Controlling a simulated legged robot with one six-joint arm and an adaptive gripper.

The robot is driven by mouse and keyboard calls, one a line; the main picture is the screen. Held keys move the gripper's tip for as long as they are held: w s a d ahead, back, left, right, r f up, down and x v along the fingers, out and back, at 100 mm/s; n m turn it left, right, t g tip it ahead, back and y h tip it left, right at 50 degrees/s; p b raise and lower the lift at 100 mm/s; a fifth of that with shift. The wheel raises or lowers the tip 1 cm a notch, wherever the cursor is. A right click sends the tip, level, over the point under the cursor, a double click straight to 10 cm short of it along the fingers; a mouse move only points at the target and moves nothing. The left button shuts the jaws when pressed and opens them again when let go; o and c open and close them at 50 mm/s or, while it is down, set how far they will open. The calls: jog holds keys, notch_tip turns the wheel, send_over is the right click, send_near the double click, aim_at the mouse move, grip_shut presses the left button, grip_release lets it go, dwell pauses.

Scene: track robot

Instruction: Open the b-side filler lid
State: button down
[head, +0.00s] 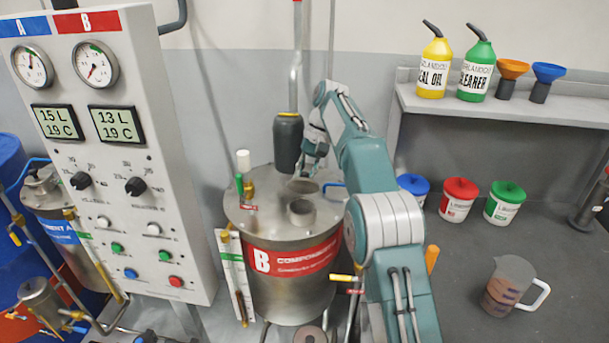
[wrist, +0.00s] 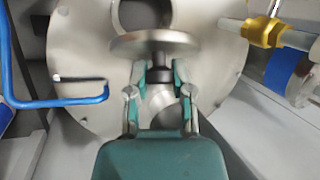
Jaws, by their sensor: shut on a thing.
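The B tank (head: 262,268) is a steel drum with a red B label, left of my arm in the head view. Its filler neck (head: 300,212) stands on the top, its round mouth uncovered. The filler lid (head: 303,186) is a flat grey disc just behind the neck. In the wrist view, the lid (wrist: 153,43) is in front of the dark round opening (wrist: 146,16). My gripper (wrist: 161,78) is shut on the lid's dark knob (wrist: 159,74). My gripper (head: 312,166) is above the tank top in the head view. I cannot tell whether the lid touches the tank top.
A dark grey cylinder (head: 288,143) on a vertical pipe is close behind the lid. A blue handle (wrist: 60,100) and a brass fitting (wrist: 262,32) flank the tank top. The control panel (head: 110,150) stands left. A measuring jug (head: 508,287) is on the bench at right.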

jog(key=shift+f, duration=0.1)
jog(key=shift+c, duration=2.4)
grip_release()
jog(key=shift+a, duration=0.1)
